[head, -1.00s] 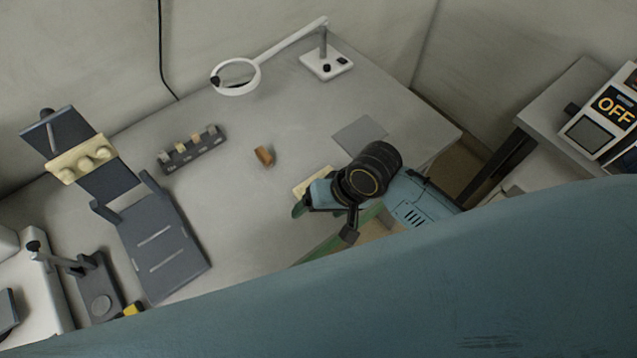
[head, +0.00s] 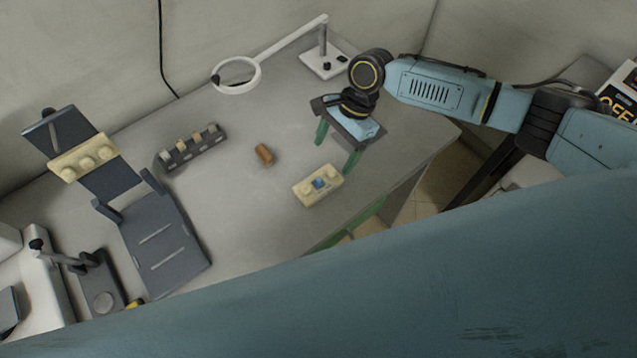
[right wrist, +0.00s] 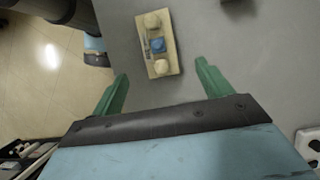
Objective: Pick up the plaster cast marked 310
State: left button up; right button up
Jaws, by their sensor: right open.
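A cream plaster cast (head: 306,195) with rounded bumps and a blue patch lies on the grey table near its front right edge. It also shows in the right wrist view (right wrist: 169,62), just beyond the fingertips, with small dark marks too small to read. A second cream cast (head: 68,169) with bumps rests on the dark stand at the left; no number is legible on it. My right gripper (head: 337,147) has its green fingers spread and empty, above the table, behind and right of the nearer cast. The fingers also show in the right wrist view (right wrist: 162,70). My left gripper is out of view.
A small brown cylinder (head: 263,154) and a dark rack with several small pieces (head: 192,150) stand left of the gripper. A magnifier lamp (head: 323,62) stands at the back. The dark stand (head: 165,245) fills the left. The table between is clear.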

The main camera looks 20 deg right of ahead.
aim_at(321, 180)
jog(key=b+x, duration=0.1)
jog(key=x, duration=0.8)
jog(key=shift+s+f, duration=0.1)
jog(key=shift+s, duration=0.05)
jog(key=c, duration=1.2)
